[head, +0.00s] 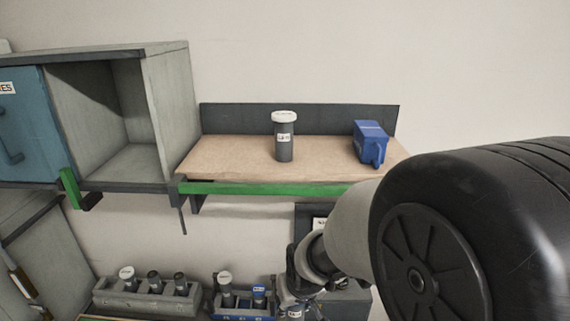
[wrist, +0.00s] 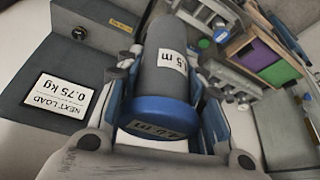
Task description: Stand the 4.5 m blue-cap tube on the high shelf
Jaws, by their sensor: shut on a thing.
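In the wrist view my gripper (wrist: 164,82) is shut on a dark grey tube (wrist: 166,60) with a blue cap (wrist: 160,116). The labels on its body and cap appear to read 4.5 m. The cap faces the wrist camera, and the tube's far end is hidden. In the head view my arm covers much of the lower right, and the gripper is low and hard to make out. The high shelf (head: 235,160) has a wooden top, a green front edge and a dark back board. It is above and apart from the gripper.
A white-capped tube (head: 284,140) stands mid-shelf, with a blue bin (head: 369,142) to its right. The shelf's left part is bare. An open grey cabinet (head: 170,110) adjoins its left end. Below are a grey rack (head: 140,300) and a blue rack (head: 240,313) holding tubes.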

